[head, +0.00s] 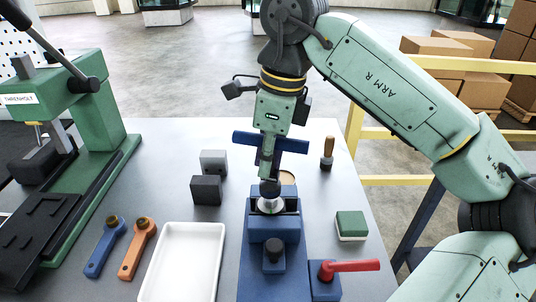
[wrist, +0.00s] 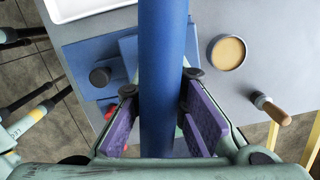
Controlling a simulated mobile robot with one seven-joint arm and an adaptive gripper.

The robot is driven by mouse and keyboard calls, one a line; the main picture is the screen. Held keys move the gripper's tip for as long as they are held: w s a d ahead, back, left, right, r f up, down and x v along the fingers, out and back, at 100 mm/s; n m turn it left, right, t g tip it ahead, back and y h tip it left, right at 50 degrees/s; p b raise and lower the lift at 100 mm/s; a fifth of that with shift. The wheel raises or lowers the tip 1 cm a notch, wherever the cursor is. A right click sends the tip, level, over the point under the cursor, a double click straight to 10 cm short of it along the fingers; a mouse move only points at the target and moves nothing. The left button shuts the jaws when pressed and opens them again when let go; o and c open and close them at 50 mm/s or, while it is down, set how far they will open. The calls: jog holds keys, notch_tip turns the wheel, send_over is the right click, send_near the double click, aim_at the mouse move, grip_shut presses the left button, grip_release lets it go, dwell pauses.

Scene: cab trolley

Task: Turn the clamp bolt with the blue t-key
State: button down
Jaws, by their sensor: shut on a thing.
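The blue t-key (head: 292,145) is upright over the clamp, its crossbar level and its dark lower end at the silver clamp bolt (head: 269,206). Whether it is fully seated on the bolt I cannot tell. My gripper (head: 266,160) comes from above and is shut on the key at its crossbar. In the wrist view, the blue bar (wrist: 164,60) runs between the purple finger pads. The bolt is hidden there. The blue clamp fixture (head: 273,229) stands on the table, with a black knob (head: 274,249) in front.
A white tray (head: 181,262), blue and orange ratchet wrenches (head: 107,246) (head: 137,248) lie left. Grey and black blocks (head: 213,161) (head: 206,190) stand left of the key. A red lever (head: 350,266), green-topped block (head: 351,224) and wooden-handled brush (head: 328,152) are right. A green press (head: 95,120) fills the left.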

aim_at(267, 183)
jog(key=n, duration=0.3)
jog(key=shift+s+a+n+g, duration=0.1)
jog(key=shift+n+g, duration=0.2)
jog(key=shift+n, duration=0.1)
jog(key=shift+r+n+p, duration=0.1)
jog(key=shift+n+p, duration=0.5)
jog(key=shift+n, duration=0.6)
jog(key=n, duration=0.4)
jog(key=n+g, duration=0.1)
jog(key=shift+s+n+h, duration=0.25)
jog(key=shift+n+h, duration=0.05)
jog(key=shift+n, duration=0.1)
jog(key=shift+d, duration=0.25)
jog(key=shift+f+b, duration=1.1)
jog(key=shift+f, duration=0.45)
jog(key=m+b, duration=0.1)
jog(key=m, duration=0.2)
jog(key=shift+w, duration=0.15)
jog(key=shift+a+m, duration=0.1)
jog(key=shift+m, duration=1.1)
